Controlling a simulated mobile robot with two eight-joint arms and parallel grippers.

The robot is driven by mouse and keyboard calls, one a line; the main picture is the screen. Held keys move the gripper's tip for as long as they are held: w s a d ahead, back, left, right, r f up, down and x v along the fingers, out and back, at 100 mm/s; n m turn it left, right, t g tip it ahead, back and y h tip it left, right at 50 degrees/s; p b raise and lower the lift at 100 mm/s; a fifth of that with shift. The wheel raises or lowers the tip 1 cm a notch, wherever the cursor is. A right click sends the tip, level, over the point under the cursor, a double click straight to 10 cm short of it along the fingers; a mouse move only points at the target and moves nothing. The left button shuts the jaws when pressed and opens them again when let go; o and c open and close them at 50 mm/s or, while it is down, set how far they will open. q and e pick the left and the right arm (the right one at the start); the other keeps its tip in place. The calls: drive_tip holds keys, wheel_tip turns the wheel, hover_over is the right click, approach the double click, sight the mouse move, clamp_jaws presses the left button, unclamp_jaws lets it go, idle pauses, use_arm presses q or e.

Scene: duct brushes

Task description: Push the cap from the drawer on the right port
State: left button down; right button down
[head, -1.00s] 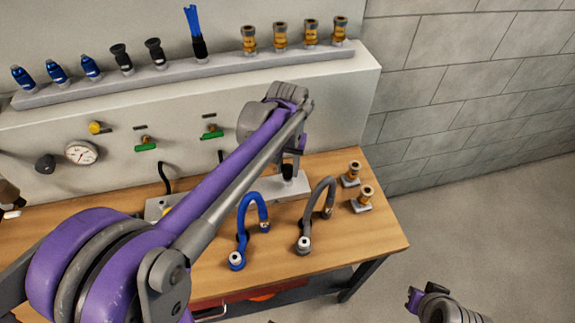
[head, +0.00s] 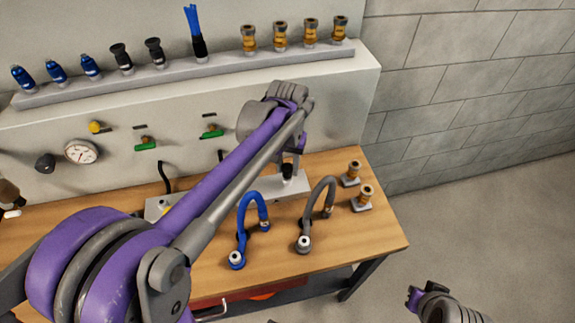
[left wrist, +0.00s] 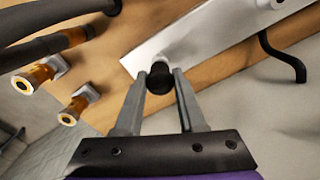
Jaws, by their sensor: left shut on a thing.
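My left gripper (left wrist: 160,80) is shut on a black cap (left wrist: 158,83), with one finger on each side of it. The cap is at the right port of the pale manifold block (left wrist: 190,38); I cannot tell how far onto the port it sits. In the head view the cap (head: 287,171) shows just below my left wrist, above the right part of the block (head: 300,186). A red drawer (head: 210,303) shows under the bench front, with something orange inside. My right gripper (head: 414,297) is at the lower right, away from the bench; its jaw opening is unclear.
A blue hose (head: 262,205) and a grey hose (head: 329,190) arch up from the wooden bench (head: 385,238) in front of the block. Two brass fittings (head: 365,193) stand at the right. Several fittings line the shelf (head: 230,71) behind. Floor right of the bench is clear.

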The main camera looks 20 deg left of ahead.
sight(287, 167)
use_arm(q)
drive_tip(key=shift+f+b, duration=0.3)
drive_tip(key=shift+f, duration=0.25)
use_arm(e)
drive_tip(key=shift+s+f, duration=0.15)
drive_tip(key=shift+f, duration=0.25)
use_arm(q)
drive_tip(key=shift+c, duration=2.1)
unclamp_jaws()
wheel_tip(287, 167, up, 11)
drive_tip(key=shift+f+p, duration=0.1)
drive_tip(key=shift+p, duration=0.25)
use_arm(e)
drive_tip(key=shift+r, duration=0.5)
